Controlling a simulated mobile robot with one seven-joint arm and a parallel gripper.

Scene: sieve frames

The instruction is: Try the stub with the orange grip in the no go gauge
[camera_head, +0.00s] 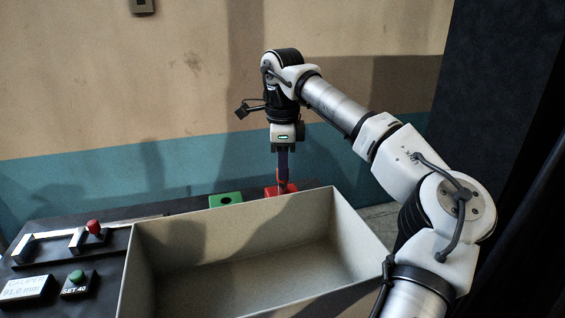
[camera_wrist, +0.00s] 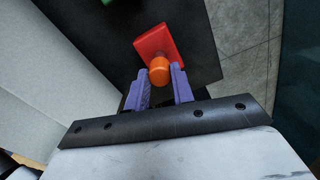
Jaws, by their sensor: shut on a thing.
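My gripper (camera_head: 283,178) points straight down at the red gauge block (camera_head: 271,191) behind the tray's far wall. In the wrist view its purple fingers (camera_wrist: 160,80) are shut on the orange grip (camera_wrist: 159,65) of the stub. The red block (camera_wrist: 150,40) lies just beyond the grip, which overlaps its near edge in that picture. The stub below the grip is hidden, so I cannot tell whether it is in the block's hole or above it. A green gauge block (camera_head: 226,199) with a dark hole sits to the left of the red one.
A large open beige tray (camera_head: 335,215) stands in front of the blocks and looks empty. A wall rises behind.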

